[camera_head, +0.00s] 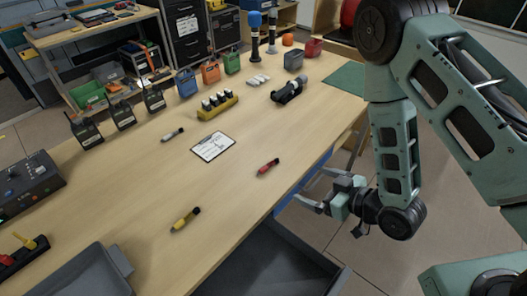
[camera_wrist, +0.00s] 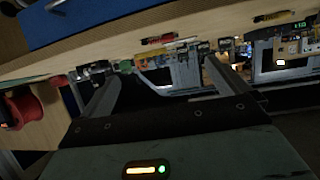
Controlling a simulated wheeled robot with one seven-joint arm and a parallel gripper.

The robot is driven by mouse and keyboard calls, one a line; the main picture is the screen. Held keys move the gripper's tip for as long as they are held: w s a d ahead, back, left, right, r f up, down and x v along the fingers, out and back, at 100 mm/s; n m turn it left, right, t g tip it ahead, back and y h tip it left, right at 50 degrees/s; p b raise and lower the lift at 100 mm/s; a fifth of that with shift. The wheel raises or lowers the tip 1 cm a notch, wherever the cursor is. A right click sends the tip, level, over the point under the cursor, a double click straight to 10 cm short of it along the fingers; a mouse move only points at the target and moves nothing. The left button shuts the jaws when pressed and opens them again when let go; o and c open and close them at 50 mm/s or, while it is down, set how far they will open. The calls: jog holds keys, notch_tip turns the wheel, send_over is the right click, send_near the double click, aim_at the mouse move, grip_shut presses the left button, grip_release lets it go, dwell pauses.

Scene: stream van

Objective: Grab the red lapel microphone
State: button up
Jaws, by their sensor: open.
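The red lapel microphone (camera_head: 268,168) is a small red cylinder with a dark tip. It lies on the wooden table (camera_head: 130,190) near its right edge, in front of a white card. It also shows in the wrist view (camera_wrist: 158,39), far beyond my fingers. My gripper (camera_head: 314,187) is beside the table, to the right of the red microphone and apart from it. In the wrist view its two fingers (camera_wrist: 160,70) are spread with nothing held between them.
A yellow microphone (camera_head: 185,219) lies nearer the front, and a silver one (camera_head: 172,135) lies further left. The white card (camera_head: 213,147) lies behind the red one. A yellow battery holder (camera_head: 217,106) and dark device (camera_head: 289,91) stand farther back. Bare table surrounds the red microphone.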

jog(key=shift+b+x, duration=1.3)
jog(key=shift+b, duration=0.8)
send_near(268, 165)
jog(key=x, duration=0.3)
jog(key=shift+f, duration=0.45)
jog(key=p+x, duration=0.1)
jog(key=x, duration=0.1)
jog(key=r+p+x, duration=0.1)
jog(key=x, duration=0.1)
jog(key=shift+w+a, duration=0.15)
jog(key=shift+w+a+f, duration=0.3)
jog(key=shift+w+f, duration=0.05)
jog(key=shift+w, duration=0.05)
jog(key=c, duration=0.9)
